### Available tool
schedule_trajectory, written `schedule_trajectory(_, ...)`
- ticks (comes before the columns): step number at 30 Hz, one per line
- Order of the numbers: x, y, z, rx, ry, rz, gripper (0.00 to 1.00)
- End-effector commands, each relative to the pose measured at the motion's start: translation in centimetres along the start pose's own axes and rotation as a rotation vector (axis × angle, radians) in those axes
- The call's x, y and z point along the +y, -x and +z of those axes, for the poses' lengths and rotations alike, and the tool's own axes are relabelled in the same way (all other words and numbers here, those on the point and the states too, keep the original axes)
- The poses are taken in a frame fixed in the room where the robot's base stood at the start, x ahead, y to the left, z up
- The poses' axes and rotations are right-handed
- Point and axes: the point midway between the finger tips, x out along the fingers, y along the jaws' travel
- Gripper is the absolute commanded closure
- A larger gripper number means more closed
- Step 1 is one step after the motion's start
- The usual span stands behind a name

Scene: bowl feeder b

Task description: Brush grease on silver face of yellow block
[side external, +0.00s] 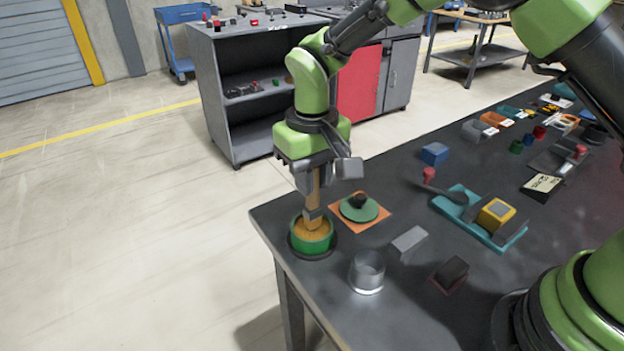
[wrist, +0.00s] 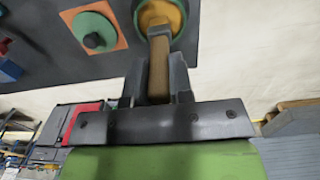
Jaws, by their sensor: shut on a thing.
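My gripper (side external: 313,190) is shut on the wooden handle of a brush (side external: 312,216) and holds it upright. The brush's lower end is inside a green pot (side external: 300,242) with orange-yellow content, at the table's near left corner. In the wrist view the brush handle (wrist: 159,68) runs between the fingers toward the pot (wrist: 144,12); the bristle tip is hidden in it. The yellow block (side external: 495,215) sits in a teal fixture (side external: 460,204) to the right, with its silver face (side external: 499,209) upward.
A green lid (side external: 360,212) with a dark knob lies on an orange square beside the pot. A metal cup (side external: 367,272), a grey block (side external: 408,241) and a dark block (side external: 452,272) stand nearby. A blue block (side external: 434,153) lies farther back. Several small parts crowd the far right.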

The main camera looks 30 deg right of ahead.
Motion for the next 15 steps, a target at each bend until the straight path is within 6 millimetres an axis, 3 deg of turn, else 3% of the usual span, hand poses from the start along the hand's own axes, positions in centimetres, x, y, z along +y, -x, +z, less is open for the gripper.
schedule_trajectory(15, 0.0, 4.6, -0.1, 0.005, -0.001, -0.002, 1.0)
